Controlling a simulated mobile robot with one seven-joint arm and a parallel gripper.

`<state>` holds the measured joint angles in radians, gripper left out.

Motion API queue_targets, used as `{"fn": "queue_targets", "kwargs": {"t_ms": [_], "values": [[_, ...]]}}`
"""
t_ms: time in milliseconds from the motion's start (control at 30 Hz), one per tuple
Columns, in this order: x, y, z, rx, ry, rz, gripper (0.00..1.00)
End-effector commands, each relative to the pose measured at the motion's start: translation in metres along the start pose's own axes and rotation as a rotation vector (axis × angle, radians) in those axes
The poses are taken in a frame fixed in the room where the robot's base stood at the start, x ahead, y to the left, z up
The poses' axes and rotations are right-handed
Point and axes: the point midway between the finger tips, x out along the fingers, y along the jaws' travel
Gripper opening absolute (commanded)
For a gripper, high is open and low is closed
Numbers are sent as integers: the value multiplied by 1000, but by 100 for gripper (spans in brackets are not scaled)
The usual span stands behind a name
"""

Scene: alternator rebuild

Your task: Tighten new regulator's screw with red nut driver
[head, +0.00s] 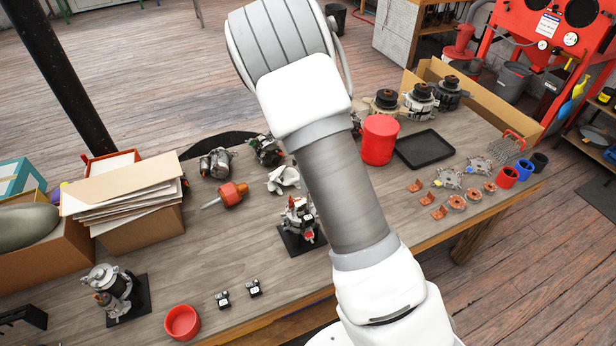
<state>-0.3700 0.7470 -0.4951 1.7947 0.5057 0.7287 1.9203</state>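A red-orange driver with a thick handle (231,194) lies on the table left of centre, its thin shaft pointing left and toward me. It looks like the nut driver. An alternator assembly (297,216) stands on a black base plate (290,244) just left of my arm, which covers part of it. Small red and black parts show on it; I cannot make out a regulator or its screw. My gripper is not visible; only my arm links show.
Another assembly on a black base (142,296) and a red bowl (182,322) are at front left. Cardboard boxes (140,234) stand left. A red canister (379,139), black tray (425,149), coloured cups (507,177) and several copper-coloured parts are right of my arm.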

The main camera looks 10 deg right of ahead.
Motion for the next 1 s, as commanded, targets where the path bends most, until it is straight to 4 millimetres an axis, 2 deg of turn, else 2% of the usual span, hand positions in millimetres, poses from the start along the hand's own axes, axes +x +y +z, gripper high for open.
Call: {"fn": "queue_targets", "kwargs": {"t_ms": [233, 367, 1000], "values": [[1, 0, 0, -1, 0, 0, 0], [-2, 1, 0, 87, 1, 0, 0], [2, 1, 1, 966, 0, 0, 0]]}}
